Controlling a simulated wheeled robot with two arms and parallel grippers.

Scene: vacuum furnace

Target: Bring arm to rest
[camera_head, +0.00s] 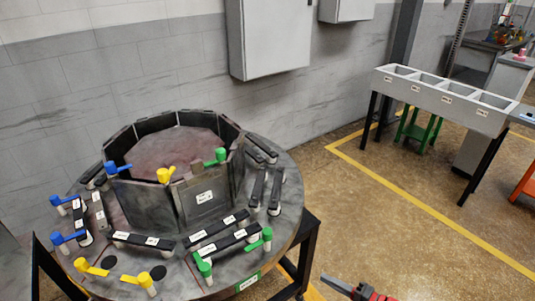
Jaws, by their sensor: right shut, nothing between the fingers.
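My right gripper (340,287) shows only in part at the bottom edge, right of centre. It is dark with red parts, and its fingers are together with nothing visible between them. It is over the floor, to the right of the round table (222,276) and apart from it. The rest of the right arm is cut off by the frame. My left gripper is not in the picture.
The round table bears an octagonal dark chamber (200,195), black labelled bars and blue, yellow and green handles. A grey bin rack (440,98) on black legs stands at the back right. Brown floor (390,220) with yellow lines lies clear between them.

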